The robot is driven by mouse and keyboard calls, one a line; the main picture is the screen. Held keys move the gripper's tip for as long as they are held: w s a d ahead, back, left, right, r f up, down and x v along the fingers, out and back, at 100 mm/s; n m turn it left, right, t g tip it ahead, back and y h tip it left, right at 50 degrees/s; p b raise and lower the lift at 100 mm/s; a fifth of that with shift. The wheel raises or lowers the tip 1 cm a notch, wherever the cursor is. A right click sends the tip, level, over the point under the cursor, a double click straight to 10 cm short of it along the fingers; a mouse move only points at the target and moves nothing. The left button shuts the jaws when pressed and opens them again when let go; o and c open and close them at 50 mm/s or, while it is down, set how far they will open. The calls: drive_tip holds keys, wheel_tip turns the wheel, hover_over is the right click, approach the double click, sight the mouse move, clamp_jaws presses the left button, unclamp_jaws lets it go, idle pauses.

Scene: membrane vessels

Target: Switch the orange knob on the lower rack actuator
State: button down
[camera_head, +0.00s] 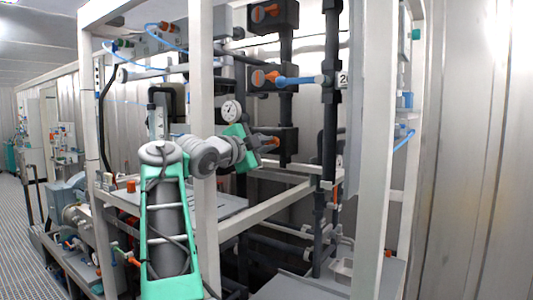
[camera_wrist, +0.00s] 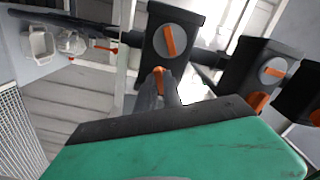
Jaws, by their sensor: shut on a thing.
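The lower rack actuator (camera_head: 287,145) is a dark box on the rack's black piping, with orange showing at its left side. My gripper (camera_head: 264,146) reaches it from the left, covering part of its face. In the wrist view, the dark actuator (camera_wrist: 185,20) has a grey disc with an orange bar (camera_wrist: 169,40). Below that, my gripper (camera_wrist: 159,85) has its dark fingers close together around an orange knob (camera_wrist: 159,71) at the box's lower edge. The fingers hide much of this knob.
A middle actuator (camera_head: 285,78) and an upper actuator (camera_head: 287,15) with orange parts stand above. A blue-handled valve (camera_head: 297,81) sits beside the middle one. White frame posts (camera_head: 203,120) and (camera_head: 372,150) stand close to my arm. A round gauge (camera_head: 231,110) is near my wrist.

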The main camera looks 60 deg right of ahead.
drive_tip(key=m+b, duration=0.1)
drive_tip(key=m, duration=0.4)
drive_tip(key=shift+b, duration=0.4)
drive_tip(key=shift+m, duration=0.3)
drive_tip(key=c, duration=1.5)
unclamp_jaws()
drive_tip(key=a, duration=0.2)
drive_tip(key=a+b, duration=0.1)
drive_tip(key=a, duration=0.2)
drive_tip(key=w+a, duration=0.1)
drive_tip(key=a, duration=0.1)
drive_tip(key=shift+w+a+b, duration=0.1)
drive_tip(key=shift+a+b, duration=0.25)
drive_tip(key=shift+b, duration=0.05)
